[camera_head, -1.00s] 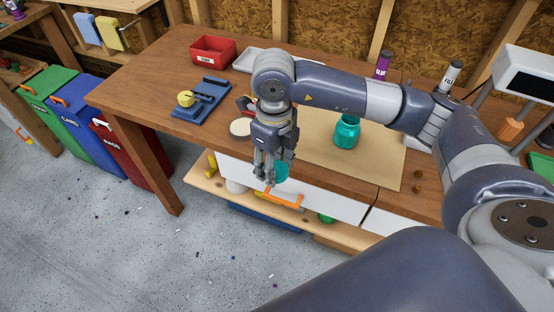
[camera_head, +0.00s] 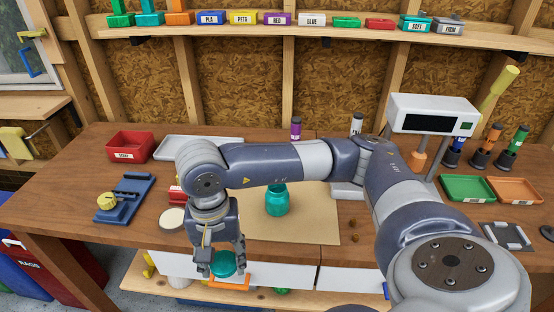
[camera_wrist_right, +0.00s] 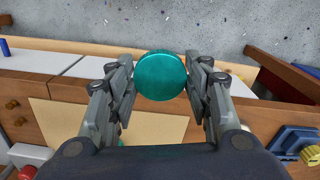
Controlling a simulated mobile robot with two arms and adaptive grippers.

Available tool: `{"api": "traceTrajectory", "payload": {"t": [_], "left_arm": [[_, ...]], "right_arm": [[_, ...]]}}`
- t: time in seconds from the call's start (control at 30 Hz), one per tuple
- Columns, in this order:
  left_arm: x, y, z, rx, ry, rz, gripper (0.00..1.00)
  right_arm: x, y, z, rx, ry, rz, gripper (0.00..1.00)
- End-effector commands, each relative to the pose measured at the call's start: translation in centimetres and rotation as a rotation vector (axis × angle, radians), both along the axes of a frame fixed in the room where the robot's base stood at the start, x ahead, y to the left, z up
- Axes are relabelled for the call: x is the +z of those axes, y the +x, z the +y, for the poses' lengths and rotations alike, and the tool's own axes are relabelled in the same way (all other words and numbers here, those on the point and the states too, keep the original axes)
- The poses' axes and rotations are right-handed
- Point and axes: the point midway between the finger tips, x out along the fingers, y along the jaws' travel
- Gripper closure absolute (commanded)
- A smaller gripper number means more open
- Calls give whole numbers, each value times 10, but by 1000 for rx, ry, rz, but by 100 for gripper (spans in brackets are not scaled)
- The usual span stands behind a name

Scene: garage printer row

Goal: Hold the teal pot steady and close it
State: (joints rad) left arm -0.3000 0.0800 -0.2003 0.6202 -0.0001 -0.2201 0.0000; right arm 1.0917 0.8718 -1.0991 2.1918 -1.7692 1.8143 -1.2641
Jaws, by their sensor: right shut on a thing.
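The teal pot (camera_head: 277,200) stands upright on the tan mat (camera_head: 310,225) on the workbench, and its mouth shows no lid. My right gripper (camera_head: 222,264) is shut on a round teal lid (camera_head: 223,263), held at the bench's front edge, to the left of the pot and nearer to me. In the right wrist view the lid (camera_wrist_right: 161,75) sits between the two fingers, its flat round face showing. My left gripper is not in view.
A round cream-topped thing (camera_head: 172,219) and a blue fixture with a yellow knob (camera_head: 125,200) lie left of the mat. A red bin (camera_head: 130,146) and white tray (camera_head: 199,148) stand behind. Green (camera_head: 466,188) and orange (camera_head: 515,190) trays are at right.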

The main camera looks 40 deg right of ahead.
Motion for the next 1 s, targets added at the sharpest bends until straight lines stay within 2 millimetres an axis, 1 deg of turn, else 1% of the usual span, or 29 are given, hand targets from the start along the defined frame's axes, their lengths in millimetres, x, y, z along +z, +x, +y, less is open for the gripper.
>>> {"api": "traceTrajectory", "payload": {"t": [0.03, 0.1, 0.2, 0.3, 0.4, 0.5, 0.73, 0.77, 0.8, 0.83, 1.0], "left_arm": [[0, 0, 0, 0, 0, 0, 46], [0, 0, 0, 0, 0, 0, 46], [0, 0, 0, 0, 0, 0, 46], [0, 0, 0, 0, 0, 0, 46], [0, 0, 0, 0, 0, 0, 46], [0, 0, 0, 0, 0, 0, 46], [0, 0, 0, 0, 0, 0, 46], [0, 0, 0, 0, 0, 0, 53], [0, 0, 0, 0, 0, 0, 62], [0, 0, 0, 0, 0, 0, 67], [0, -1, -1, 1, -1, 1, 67]], "right_arm": [[2, -3, -1, 104, -1, -2, 61], [3, -6, -1, 252, -3, -2, 61], [5, -11, -1, 429, -3, 0, 61], [6, -14, -1, 553, -3, 1, 61], [7, -16, -1, 626, -4, 1, 61], [7, -17, -1, 655, -4, 2, 61], [7, -17, -1, 657, -4, 2, 61], [7, -17, -1, 657, -4, 2, 61], [7, -17, -1, 656, -4, 2, 61], [7, -17, -1, 656, -4, 2, 61], [7, -16, -1, 656, -4, 2, 61]]}}
